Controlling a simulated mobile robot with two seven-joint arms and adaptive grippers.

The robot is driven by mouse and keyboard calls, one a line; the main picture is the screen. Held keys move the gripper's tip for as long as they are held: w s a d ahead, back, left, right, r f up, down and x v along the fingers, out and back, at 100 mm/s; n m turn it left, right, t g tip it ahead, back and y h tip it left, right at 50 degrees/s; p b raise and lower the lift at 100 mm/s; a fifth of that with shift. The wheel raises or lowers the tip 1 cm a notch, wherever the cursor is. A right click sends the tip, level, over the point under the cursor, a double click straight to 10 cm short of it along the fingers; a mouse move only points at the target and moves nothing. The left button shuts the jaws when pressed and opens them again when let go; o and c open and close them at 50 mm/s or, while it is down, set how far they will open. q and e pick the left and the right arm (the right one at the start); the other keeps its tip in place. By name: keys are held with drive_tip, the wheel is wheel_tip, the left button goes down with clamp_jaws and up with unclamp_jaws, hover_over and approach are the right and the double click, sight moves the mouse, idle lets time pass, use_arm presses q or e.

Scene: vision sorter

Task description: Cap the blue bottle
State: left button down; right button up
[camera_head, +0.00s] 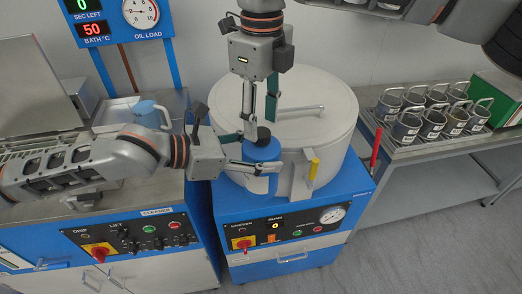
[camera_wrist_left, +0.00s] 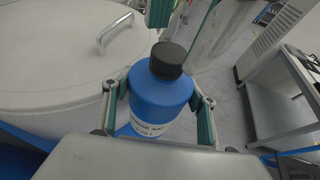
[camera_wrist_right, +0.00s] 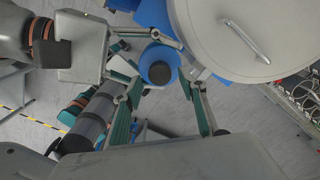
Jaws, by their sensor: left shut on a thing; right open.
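The blue bottle (camera_head: 262,152) stands upright at the front of the blue machine, beside the round lid. A label shows on its front in the left wrist view (camera_wrist_left: 158,98). A black cap (camera_head: 263,133) sits on top of the bottle; it also shows in the left wrist view (camera_wrist_left: 168,60) and right wrist view (camera_wrist_right: 160,72). I cannot tell if it is tight. My left gripper (camera_head: 261,168) is shut around the bottle's body from the left. My right gripper (camera_head: 259,121) points down from above, open, its fingers spread on either side of the cap without visible contact.
The large round grey lid (camera_head: 315,100) with a bar handle is close behind the bottle. A yellow-tipped lever (camera_head: 313,166) stands right of it. Several metal cups (camera_head: 407,125) stand on the right table.

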drive_tip(key=shift+f, duration=1.25)
drive_tip(key=shift+c, duration=0.4)
drive_tip(key=c, duration=1.1)
drive_tip(key=shift+o, duration=0.2)
drive_tip(key=o, duration=1.3)
wheel_tip(320, 180, up, 12)
